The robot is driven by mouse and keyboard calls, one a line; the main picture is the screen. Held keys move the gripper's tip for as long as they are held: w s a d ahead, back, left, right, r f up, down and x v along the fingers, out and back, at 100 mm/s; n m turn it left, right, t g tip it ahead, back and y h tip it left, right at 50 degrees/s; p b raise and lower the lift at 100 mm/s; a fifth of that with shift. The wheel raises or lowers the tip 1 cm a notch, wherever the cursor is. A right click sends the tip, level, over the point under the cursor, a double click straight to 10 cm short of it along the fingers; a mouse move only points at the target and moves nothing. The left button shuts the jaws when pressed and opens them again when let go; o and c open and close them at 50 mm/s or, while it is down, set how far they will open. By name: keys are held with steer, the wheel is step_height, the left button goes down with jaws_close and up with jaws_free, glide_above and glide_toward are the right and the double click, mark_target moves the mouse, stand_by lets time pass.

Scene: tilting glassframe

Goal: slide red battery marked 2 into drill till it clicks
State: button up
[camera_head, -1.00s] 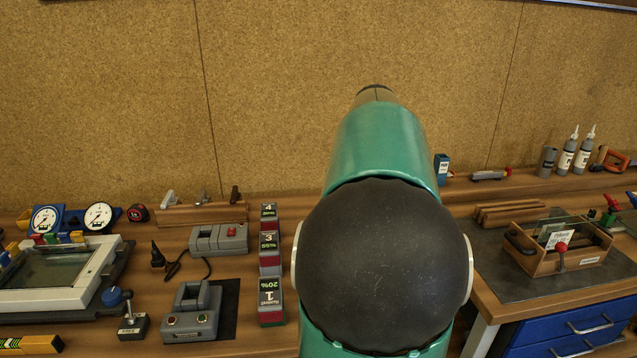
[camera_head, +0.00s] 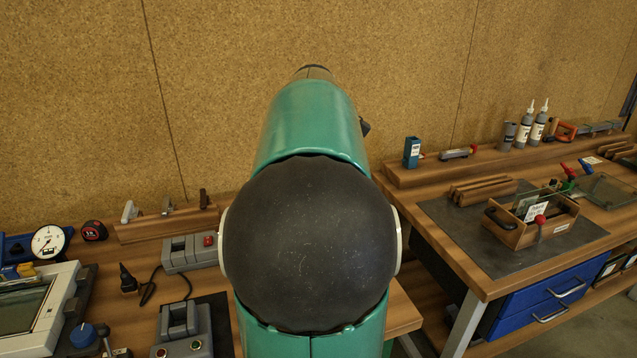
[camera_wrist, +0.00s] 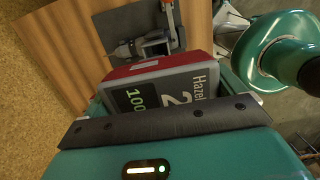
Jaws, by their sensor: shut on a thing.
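The red battery marked 2 (camera_wrist: 165,88) fills the middle of the wrist view. It has a red body and a grey face with a dark display reading 100. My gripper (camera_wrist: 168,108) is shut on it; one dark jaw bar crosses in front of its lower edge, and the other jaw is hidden. Beyond the battery, a dark grey tool that looks like the drill (camera_wrist: 126,50) lies on a dark mat, apart from the battery. In the head view my arm hides the gripper and battery, and I cannot make out the drill.
The right bench has a dark mat (camera_head: 455,240), a wooden tray (camera_head: 530,232), wooden strips (camera_head: 483,190) and blue drawers (camera_head: 548,305). Grey charger units (camera_head: 185,325) and a gauge (camera_head: 48,242) stand on the left bench. A gap separates the benches at the front. A corkboard wall is behind.

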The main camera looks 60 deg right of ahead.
steer(key=shift+w, duration=0.25)
steer(key=shift+s, duration=0.35)
steer(key=shift+w+f, duration=0.15)
steer(key=shift+f, duration=0.25)
steer(key=shift+s+f, duration=0.2)
steer(key=shift+f, duration=0.45)
steer(key=shift+w+f, duration=0.15)
steer(key=shift+f, duration=1.8)
steer(key=shift+f, duration=2.75)
